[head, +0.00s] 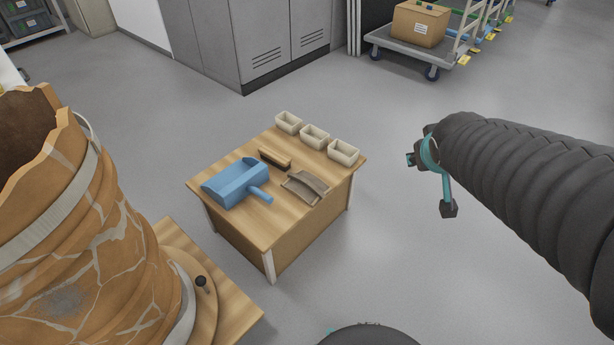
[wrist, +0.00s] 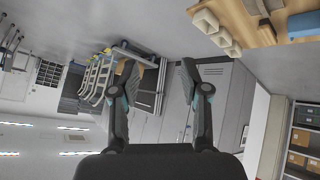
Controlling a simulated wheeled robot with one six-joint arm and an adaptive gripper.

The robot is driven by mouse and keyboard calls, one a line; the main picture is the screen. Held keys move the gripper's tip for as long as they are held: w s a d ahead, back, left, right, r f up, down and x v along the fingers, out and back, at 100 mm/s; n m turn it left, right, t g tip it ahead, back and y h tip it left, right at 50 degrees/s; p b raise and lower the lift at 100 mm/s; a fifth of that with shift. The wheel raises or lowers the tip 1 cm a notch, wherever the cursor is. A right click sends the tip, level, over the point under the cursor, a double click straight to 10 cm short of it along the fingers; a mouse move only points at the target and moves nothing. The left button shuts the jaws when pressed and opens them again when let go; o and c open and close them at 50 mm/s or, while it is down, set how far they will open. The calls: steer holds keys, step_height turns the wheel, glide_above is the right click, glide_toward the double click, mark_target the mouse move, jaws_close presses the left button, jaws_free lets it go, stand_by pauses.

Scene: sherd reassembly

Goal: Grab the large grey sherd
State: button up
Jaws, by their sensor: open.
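The large grey sherd (head: 307,186) is a curved, brownish-grey piece lying on the right front part of a small wooden table (head: 285,228). My gripper (head: 429,184) is to the right of the table, over open floor, apart from the sherd. Its two fingers are spread and nothing is between them. In the wrist view my gripper (wrist: 156,72) also shows open and empty. The table top is at the upper right there, with a small brownish shape near the trays that I cannot make out clearly.
A blue dustpan (head: 238,184) lies left of the sherd and a brush (head: 275,160) behind it. Several small cream trays (head: 314,136) line the table's back edge. A large cracked pot (head: 75,225) stands at left. Grey cabinets (head: 245,40) and a cart (head: 405,52) are behind. Floor between is clear.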

steer(key=w+f+n+t+b, duration=0.1)
steer(key=w+f+n, duration=0.1)
steer(key=w+f, duration=0.35)
steer(key=n+g+y+b, duration=0.1)
steer(key=n+y+b, duration=0.3)
steer(key=n+y, duration=0.55)
glide_toward(307, 182)
steer(key=w+a+f+m+y+b, duration=0.1)
steer(key=w+a+f, duration=0.1)
steer(key=w+a+f+m+y, duration=0.2)
steer(key=w, duration=0.1)
steer(key=shift+w+a+f+b, duration=0.3)
steer(key=shift+f+b, duration=0.1)
steer(key=shift+c, duration=0.3)
jaws_close()
